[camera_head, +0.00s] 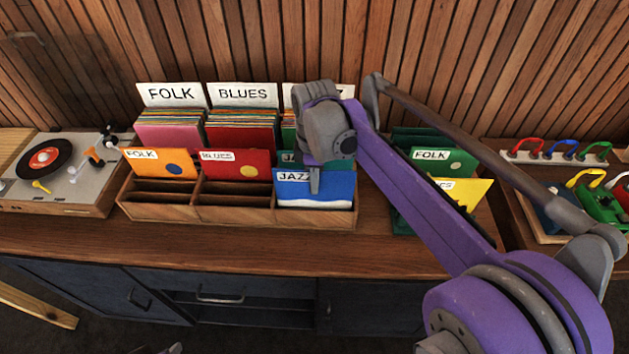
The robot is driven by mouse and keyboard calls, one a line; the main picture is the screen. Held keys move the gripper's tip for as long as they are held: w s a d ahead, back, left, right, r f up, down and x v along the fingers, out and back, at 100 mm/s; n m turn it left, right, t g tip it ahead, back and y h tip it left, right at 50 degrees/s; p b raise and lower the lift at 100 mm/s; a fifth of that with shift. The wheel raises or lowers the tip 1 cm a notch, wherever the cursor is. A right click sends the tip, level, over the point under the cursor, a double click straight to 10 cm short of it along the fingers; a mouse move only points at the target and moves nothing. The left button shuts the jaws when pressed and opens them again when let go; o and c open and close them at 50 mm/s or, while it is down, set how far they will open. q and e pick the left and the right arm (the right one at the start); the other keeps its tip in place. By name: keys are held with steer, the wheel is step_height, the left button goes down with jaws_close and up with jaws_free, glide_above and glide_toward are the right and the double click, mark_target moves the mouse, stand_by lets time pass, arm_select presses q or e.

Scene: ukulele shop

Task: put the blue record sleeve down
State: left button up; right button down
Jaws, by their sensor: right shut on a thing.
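The blue record sleeve (327,187), with a white JAZZ label and a white lower band, stands nearly upright at the front right compartment of the wooden record rack (235,214). Its lower edge is at the rack's front wall; I cannot tell whether it rests on the compartment floor. My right gripper (314,182) reaches down from above and is shut on the sleeve's top edge, beside the label. A small grey piece at the bottom edge, probably my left gripper (172,349), barely shows, far from the rack.
An orange FOLK sleeve (161,163) and a red BLUES sleeve (236,163) stand left of it. A turntable (75,172) is at the far left. A green FOLK sleeve (443,160) and a yellow sleeve (468,191) stand right, partly behind my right arm. The counter front (200,250) is clear.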

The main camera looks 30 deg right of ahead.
steer(key=shift+f+b, duration=0.3)
steer(key=shift+f, duration=0.25)
steer(key=c, duration=1)
jaws_free()
step_height(320, 180, up, 13)
steer(key=shift+r+p, duration=0.1)
steer(key=shift+p, duration=0.8)
steer(key=s+a+f+m+t, duration=0.1)
steer(key=s+a+f+m, duration=0.1)
steer(key=s+f+m, duration=0.2)
steer(key=s+a+f+m+t, duration=0.2)
steer(key=s+f, duration=0.4)
steer(key=f, duration=0.3)
steer(key=s+a+f+m+t, duration=0.2)
steer(key=s+f+m, duration=0.3)
steer(key=s+f, duration=0.1)
steer(key=shift+s+a+f+m, duration=0.1)
steer(key=shift+a+f+m, duration=0.2)
steer(key=shift+a+f, duration=0.15)
